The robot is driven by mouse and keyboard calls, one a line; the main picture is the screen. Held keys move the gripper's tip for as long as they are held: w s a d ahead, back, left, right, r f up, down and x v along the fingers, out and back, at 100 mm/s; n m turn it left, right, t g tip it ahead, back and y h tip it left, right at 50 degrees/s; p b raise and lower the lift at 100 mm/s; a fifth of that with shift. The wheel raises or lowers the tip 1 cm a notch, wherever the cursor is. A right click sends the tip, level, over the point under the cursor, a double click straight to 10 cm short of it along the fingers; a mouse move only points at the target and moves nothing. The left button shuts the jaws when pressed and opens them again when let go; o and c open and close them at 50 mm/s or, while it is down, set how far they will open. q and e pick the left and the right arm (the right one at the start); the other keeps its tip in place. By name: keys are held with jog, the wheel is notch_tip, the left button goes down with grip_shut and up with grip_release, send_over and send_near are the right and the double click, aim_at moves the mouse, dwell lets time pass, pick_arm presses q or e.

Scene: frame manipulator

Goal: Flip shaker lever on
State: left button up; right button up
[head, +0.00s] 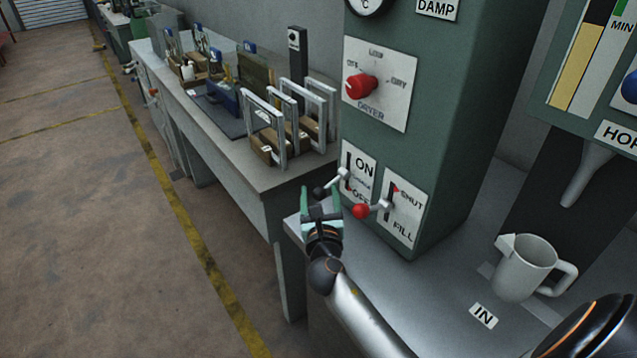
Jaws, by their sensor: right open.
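A lever with a black ball knob (319,193) sticks out from a slotted plate marked ON and OFF (364,169) on the green machine (440,130). The plate's small middle word is too small to read. The lever arm slopes down and outward to the left. My right gripper (320,200) is open just by the black knob, which shows between its two greenish fingers. I cannot tell whether they touch it. My left gripper is not in view.
A lever with a red knob (361,211), by a SHUT/FILL plate (404,214), sits close to the right of my gripper. A red dryer dial (361,87) is above. A white jug (525,267) stands on the metal counter (430,290). A cluttered bench (250,178) runs along the left.

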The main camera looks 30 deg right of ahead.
jog(key=shift+x, duration=1.9)
grip_shut()
